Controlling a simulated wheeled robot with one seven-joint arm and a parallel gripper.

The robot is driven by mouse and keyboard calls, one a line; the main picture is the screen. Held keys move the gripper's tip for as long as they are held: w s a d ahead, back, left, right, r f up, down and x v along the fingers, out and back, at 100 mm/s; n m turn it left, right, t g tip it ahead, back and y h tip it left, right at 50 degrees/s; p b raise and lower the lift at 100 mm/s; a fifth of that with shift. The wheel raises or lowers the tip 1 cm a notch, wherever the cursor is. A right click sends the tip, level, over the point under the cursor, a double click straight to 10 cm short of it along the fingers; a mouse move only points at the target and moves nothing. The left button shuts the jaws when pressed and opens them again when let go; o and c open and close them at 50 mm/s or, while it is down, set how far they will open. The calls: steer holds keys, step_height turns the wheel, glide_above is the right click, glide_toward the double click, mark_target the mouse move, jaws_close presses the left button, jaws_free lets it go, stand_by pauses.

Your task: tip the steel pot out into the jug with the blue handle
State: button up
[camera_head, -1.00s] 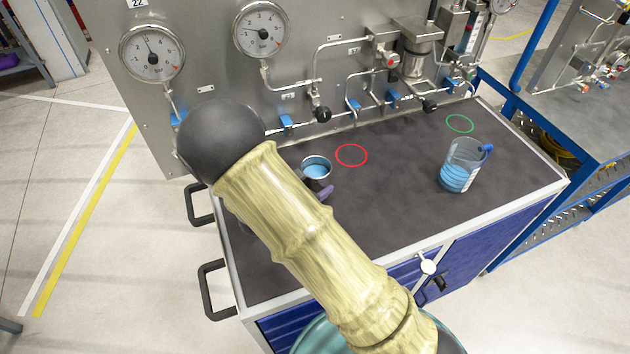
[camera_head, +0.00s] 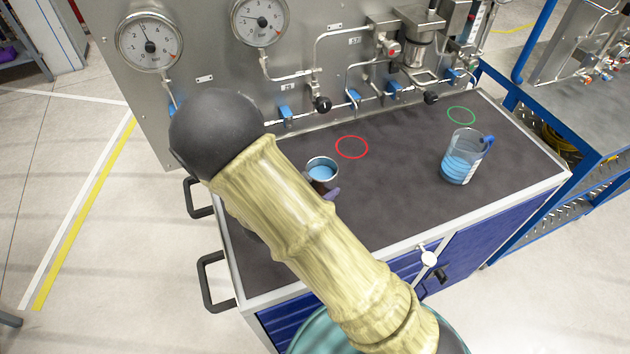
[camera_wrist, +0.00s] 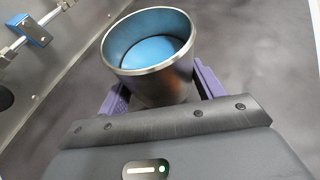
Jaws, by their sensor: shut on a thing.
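The steel pot (camera_head: 321,172) is upright or nearly so, with blue liquid inside; it also shows large in the wrist view (camera_wrist: 150,62). My gripper (camera_head: 332,192) is shut around the pot, with a purple finger on each side of it in the wrist view (camera_wrist: 160,90). My arm hides most of the gripper in the head view. The clear jug with the blue handle (camera_head: 461,160) stands upright on the dark bench top to the right of the pot. It holds blue liquid, and its handle points to the right. I cannot tell how high the pot is above the bench.
A red ring (camera_head: 352,147) and a green ring (camera_head: 461,115) are marked on the bench top (camera_head: 400,190). The steel gauge panel (camera_head: 210,90) with pipes and valves stands behind. The bench between pot and jug is clear.

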steer(key=shift+s+d+b, duration=0.3)
steer(key=shift+s, duration=0.65)
steer(key=shift+s+d+b, duration=0.3)
steer(key=shift+s, duration=0.6)
steer(key=shift+s+d+b, duration=0.3)
steer(key=shift+s, duration=0.65)
steer(key=shift+s+d, duration=0.15)
steer(key=shift+s, duration=0.1)
steer(key=shift+w+r, duration=0.1)
steer(key=shift+r, duration=0.15)
